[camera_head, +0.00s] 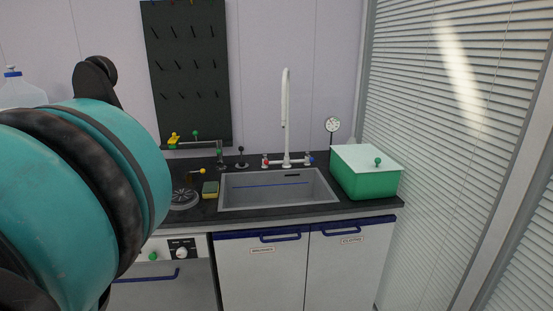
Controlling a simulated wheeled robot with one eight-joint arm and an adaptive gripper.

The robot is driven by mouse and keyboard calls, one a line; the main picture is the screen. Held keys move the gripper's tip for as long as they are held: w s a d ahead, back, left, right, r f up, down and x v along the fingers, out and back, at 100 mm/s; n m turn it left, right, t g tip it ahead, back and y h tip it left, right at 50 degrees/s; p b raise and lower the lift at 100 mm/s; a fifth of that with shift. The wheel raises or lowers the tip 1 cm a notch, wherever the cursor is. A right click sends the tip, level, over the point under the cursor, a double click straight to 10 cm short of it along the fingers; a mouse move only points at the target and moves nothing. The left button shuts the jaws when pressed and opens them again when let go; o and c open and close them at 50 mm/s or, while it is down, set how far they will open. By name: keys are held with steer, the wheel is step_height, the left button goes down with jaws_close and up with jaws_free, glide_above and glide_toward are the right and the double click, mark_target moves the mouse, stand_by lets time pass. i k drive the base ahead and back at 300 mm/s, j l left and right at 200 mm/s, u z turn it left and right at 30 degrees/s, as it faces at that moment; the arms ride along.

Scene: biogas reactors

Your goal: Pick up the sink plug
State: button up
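I cannot tell for sure which thing is the sink plug. A round grey ribbed disc (184,199) lies on the black worktop left of the sink. A small dark-knobbed piece (241,157) stands on the worktop behind the sink's left end. The grey rectangular sink (229,187) shows no clear plug in it, with a thin blue line across its inside. My gripper is not in view; a teal and black link of my arm fills the left side, close to the camera.
A green box with a pale lid (366,180) is at the right. A black pegboard (187,80) hangs behind. White cabinets (262,276) are below.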

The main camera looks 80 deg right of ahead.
mark_target(241, 149)
steer(key=z, duration=2.65)
